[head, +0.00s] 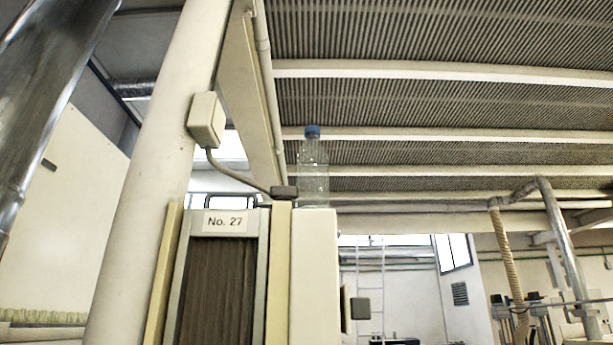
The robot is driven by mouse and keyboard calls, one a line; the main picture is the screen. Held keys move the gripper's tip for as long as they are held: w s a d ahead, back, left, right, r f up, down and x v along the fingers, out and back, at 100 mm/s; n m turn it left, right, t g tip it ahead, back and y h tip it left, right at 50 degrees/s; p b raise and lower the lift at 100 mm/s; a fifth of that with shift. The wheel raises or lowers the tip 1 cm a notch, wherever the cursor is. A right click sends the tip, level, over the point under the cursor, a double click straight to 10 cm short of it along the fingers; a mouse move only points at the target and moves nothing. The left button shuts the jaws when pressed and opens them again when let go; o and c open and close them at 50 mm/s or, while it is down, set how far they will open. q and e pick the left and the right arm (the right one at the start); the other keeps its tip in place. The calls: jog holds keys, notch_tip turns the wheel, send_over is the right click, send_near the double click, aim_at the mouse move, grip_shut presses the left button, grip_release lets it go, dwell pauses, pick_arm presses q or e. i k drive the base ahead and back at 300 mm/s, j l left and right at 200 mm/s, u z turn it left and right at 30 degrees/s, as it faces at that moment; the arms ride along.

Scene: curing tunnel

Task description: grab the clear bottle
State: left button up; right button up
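The clear bottle (314,178) with a blue cap stands upright in the middle of the head view. Its base appears to meet the top of a white cabinet-like block (314,275); the exact contact is hard to see from this low angle. Ceiling panels and beams show through the bottle. Neither of my grippers shows in the head view, so nothing is seen touching the bottle.
A panel marked "No. 27" (225,222) with a brown pleated front stands left of the white block. A thick white column (150,190) leans at its left, with a junction box (206,120) and cable. Pipes (565,250) stand at right.

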aim_at(313, 176)
jog(key=i+l+u, duration=0.15)
jog(key=l+u, duration=0.25)
jog(key=i+l+u, duration=0.1)
jog(key=l+u, duration=1.1)
jog(key=l, duration=0.15)
